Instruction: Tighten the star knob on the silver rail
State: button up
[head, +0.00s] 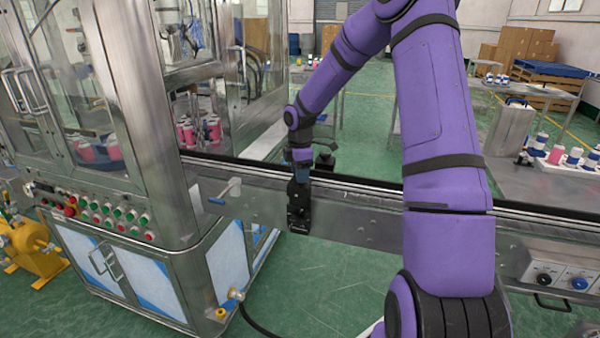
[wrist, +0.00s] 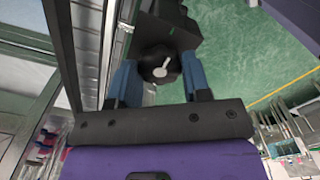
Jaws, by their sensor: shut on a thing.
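The black star knob (wrist: 159,66) with a pale pointer mark on its face sits between the two blue fingers of my gripper (wrist: 160,74) in the wrist view. The fingers are closed on its sides. The knob is on a black bracket (wrist: 172,30), which is fixed to the silver rail (wrist: 118,35). In the head view my gripper (head: 300,158) points down at the top of the black bracket (head: 298,208) on the near side of the silver rail (head: 350,205). The knob itself is hard to make out there.
A glass-walled machine (head: 90,90) with a button panel (head: 95,212) stands at the left. A blue-tipped lever (head: 224,192) sticks out from the rail left of the bracket. A control box (head: 565,278) is at the lower right. Green floor (head: 320,290) is open below the rail.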

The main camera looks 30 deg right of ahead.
jog(key=m, duration=0.4)
jog(key=shift+m, duration=0.3)
jog(key=m, duration=0.4)
jog(key=shift+m, duration=0.3)
jog(key=m, duration=0.4)
jog(key=shift+m, duration=2.3)
jog(key=o, duration=0.9)
jog(key=shift+o, duration=0.2)
notch_tip(320, 180, up, 11)
